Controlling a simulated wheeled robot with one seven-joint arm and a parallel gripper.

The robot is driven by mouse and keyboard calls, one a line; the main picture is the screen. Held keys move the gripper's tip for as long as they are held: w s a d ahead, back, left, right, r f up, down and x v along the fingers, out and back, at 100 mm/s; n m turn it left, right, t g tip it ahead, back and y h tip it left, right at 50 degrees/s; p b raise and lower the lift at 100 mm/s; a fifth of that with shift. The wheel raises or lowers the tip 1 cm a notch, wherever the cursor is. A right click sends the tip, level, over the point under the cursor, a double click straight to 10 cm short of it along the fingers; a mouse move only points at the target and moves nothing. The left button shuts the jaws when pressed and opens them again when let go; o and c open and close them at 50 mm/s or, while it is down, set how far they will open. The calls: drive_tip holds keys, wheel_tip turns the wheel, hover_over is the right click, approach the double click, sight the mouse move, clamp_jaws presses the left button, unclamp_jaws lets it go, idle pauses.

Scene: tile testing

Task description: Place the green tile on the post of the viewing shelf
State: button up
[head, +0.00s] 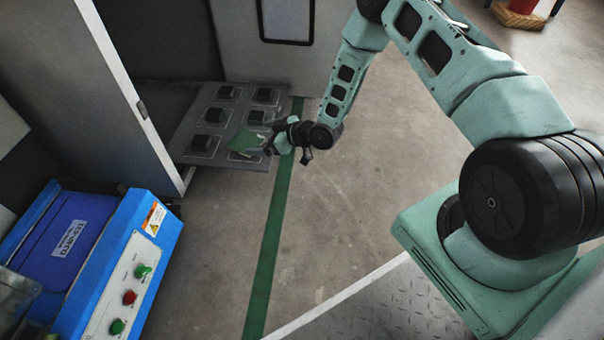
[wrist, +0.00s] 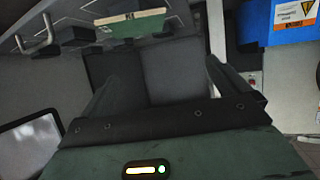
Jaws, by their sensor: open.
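The green tile (head: 243,141) lies over the near right place of the dark viewing shelf (head: 178,146) in the head view, hiding what is under it. My gripper (head: 272,142) is just right of the tile in the head view. In the wrist view my gripper (wrist: 158,75) has its fingers spread with nothing between them. The tile looks apart from the fingers. Whether it is fully seated on a post cannot be told.
Several dark posts, such as one at the far right (head: 265,95), stand bare on the shelf. A grey cabinet panel (head: 100,70) rises left of the shelf. A blue machine with buttons (head: 110,275) stands at lower left. The floor (head: 345,215) right of the shelf is clear.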

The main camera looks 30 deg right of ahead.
drive_tip(key=s+a+r+g+h, duration=0.25)
drive_tip(key=s+a+r, duration=0.3)
drive_tip(key=r, duration=0.35)
drive_tip(key=s+a+r+g+h, duration=0.25)
drive_tip(key=s+a+r, duration=0.3)
drive_tip(key=r, duration=0.35)
drive_tip(key=s+r+g+h, duration=0.1)
drive_tip(key=s+r, duration=0.2)
drive_tip(key=s, duration=0.6)
drive_tip(key=s+d+r+g, duration=0.1)
drive_tip(key=s+r, duration=0.3)
drive_tip(key=s, duration=0.5)
drive_tip(key=s+d+r+g+h, duration=0.1)
drive_tip(key=s+r+g, duration=0.2)
drive_tip(key=s, duration=0.7)
drive_tip(key=shift+r+m+h, duration=0.3)
drive_tip(key=shift+r, duration=0.1)
wheel_tip(320, 180, up, 51)
drive_tip(key=p, duration=5)
drive_tip(key=shift+f+p, duration=0.2)
drive_tip(key=shift+p, duration=0.15)
drive_tip(key=shift+w, duration=0.1)
